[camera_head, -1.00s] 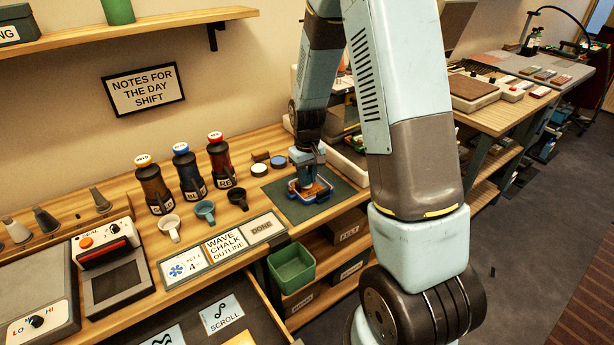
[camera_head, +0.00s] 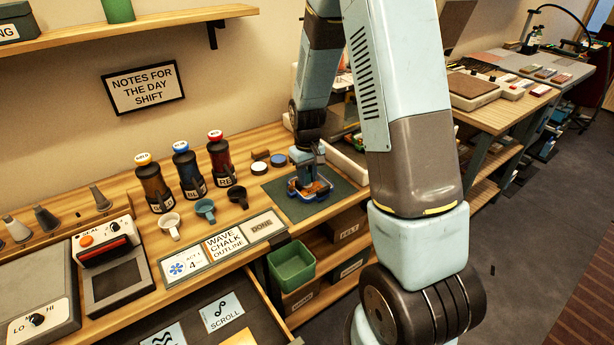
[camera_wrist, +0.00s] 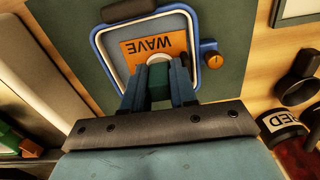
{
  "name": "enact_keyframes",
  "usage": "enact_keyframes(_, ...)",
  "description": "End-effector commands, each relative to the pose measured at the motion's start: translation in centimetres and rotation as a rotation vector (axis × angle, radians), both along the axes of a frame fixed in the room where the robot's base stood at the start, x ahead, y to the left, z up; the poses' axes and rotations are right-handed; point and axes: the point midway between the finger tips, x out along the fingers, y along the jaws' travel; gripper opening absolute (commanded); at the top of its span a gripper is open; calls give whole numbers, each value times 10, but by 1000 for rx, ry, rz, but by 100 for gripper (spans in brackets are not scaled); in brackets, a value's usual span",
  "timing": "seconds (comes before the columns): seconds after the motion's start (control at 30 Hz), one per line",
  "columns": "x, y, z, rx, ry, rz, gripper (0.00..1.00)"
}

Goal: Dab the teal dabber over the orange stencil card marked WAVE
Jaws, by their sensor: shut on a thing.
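The orange stencil card (camera_wrist: 143,50) marked WAVE lies in a blue frame (camera_wrist: 102,62) with a knob on one side. My gripper (camera_wrist: 157,80) is over the frame with its fingers shut on the teal dabber (camera_wrist: 158,76). A pale round end of the dabber shows beyond the fingertips, over the card's edge near the lettering. Whether it touches the card I cannot tell. In the head view, my gripper (camera_head: 308,176) is at the blue frame (camera_head: 319,196) on the dark green mat (camera_head: 343,190), and the dabber is hard to make out there.
Bottles with red, blue and yellow caps (camera_head: 187,170) and small cups (camera_head: 205,209) stand left of the mat. Cards, including WAVE CHALK OUTLINE (camera_head: 225,241), lie along the front edge. A green bin (camera_head: 292,267) hangs below. An open drawer (camera_head: 190,310) is at the front left.

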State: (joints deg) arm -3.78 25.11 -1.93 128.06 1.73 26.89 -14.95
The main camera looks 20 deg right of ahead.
Motion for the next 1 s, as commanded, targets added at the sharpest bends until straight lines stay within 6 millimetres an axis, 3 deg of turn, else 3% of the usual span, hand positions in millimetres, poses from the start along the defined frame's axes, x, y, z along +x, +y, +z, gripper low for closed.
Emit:
enact_keyframes(0.53, -1, 0, 0, 0, 3, 0, 0)
enact_keyframes(1.0, 0, 0, 29, 0, -1, -1, 0)
